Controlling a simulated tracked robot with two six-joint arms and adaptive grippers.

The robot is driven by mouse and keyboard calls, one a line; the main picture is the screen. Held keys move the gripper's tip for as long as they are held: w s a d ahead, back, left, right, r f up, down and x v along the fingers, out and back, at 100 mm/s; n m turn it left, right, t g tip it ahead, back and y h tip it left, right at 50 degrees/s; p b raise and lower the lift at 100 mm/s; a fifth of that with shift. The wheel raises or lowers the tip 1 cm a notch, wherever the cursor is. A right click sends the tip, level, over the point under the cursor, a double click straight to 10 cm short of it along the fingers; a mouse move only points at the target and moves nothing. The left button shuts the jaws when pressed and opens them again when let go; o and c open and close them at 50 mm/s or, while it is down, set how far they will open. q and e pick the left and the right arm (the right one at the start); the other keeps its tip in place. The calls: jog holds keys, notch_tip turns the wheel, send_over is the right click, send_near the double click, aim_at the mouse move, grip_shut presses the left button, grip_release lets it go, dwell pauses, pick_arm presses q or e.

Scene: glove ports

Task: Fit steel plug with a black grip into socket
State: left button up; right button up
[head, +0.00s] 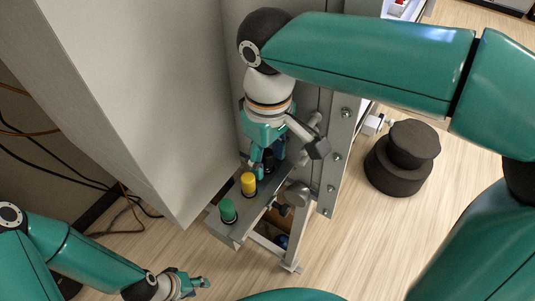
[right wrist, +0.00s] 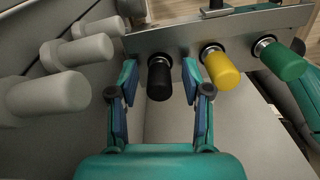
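The plug with the black grip (right wrist: 160,80) stands in a grey metal rail, at the end of a row with a yellow and a green one. My right gripper (right wrist: 159,84) is open, with one finger on each side of the black grip; gaps show between the fingers and the grip. In the head view my right gripper (head: 264,167) reaches down over the rail and partly hides the black grip. My left gripper (head: 202,283) is low at the left, away from the rail; its finger opening is too small to tell. I cannot make out the socket.
The yellow grip (right wrist: 220,70) and green grip (right wrist: 280,61) stand close beside the right gripper. Several light grey cylinders (right wrist: 70,90) stick out at left in the wrist view. A large grey cabinet (head: 140,90) borders the rail. A dark round stool (head: 398,165) stands on the floor.

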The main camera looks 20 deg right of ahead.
aim_at(268, 154)
notch_tip(268, 154, up, 12)
jog(key=p, duration=0.2)
dwell(0.4)
dwell(0.5)
